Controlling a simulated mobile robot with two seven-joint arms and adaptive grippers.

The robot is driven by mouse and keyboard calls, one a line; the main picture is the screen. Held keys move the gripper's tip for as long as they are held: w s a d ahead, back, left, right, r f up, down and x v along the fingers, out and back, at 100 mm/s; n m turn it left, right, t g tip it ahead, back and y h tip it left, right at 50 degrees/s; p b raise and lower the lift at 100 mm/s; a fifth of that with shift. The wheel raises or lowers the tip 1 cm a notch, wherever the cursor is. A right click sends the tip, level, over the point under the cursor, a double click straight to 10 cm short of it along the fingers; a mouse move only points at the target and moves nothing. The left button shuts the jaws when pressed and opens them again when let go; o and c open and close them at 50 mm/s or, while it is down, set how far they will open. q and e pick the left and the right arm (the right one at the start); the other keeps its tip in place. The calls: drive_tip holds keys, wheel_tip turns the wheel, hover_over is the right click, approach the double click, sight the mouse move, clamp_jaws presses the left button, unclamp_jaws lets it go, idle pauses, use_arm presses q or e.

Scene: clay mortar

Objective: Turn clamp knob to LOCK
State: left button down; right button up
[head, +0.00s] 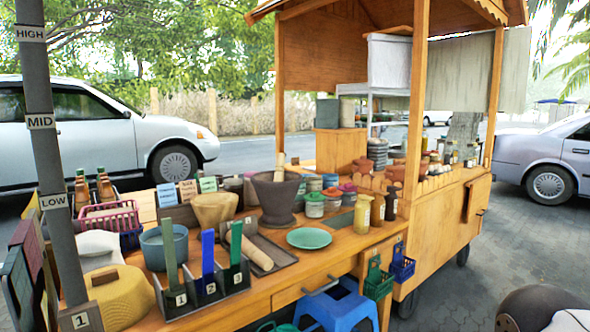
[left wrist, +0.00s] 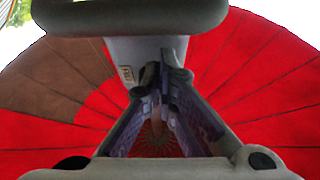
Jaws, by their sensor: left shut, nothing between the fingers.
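I cannot make out a clamp knob or the word LOCK in either view. A grey pole (head: 46,135) with HIGH, MID and LOW labels stands upright at the left of the head view. A block marked 1 (head: 80,319) is at its foot. My left gripper (left wrist: 162,82) fills the middle of the left wrist view, with its fingers together and nothing between them. Behind it is a large red and brown panelled surface (left wrist: 262,75), like an umbrella canopy. The head view does not show my left gripper. My right gripper is in neither view.
The wooden cart counter (head: 290,277) is crowded with a mortar (head: 276,197), a green plate (head: 309,238), a blue-grey bowl (head: 164,247) and numbered slots with coloured handles (head: 208,284). A blue stool (head: 342,308) stands in front. Open paving (head: 480,255) lies at right.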

use_arm(q)
drive_tip(key=shift+r, duration=0.25)
drive_tip(key=shift+d, duration=0.2)
idle(0.3)
drive_tip(key=shift+w+d, duration=0.2)
drive_tip(key=shift+w, duration=0.05)
drive_tip(key=shift+w, duration=0.1)
idle(0.3)
drive_tip(key=s+d, duration=0.4)
drive_tip(key=shift+s+f, duration=0.3)
drive_tip(key=shift+f, duration=0.15)
drive_tip(key=shift+d, duration=0.1)
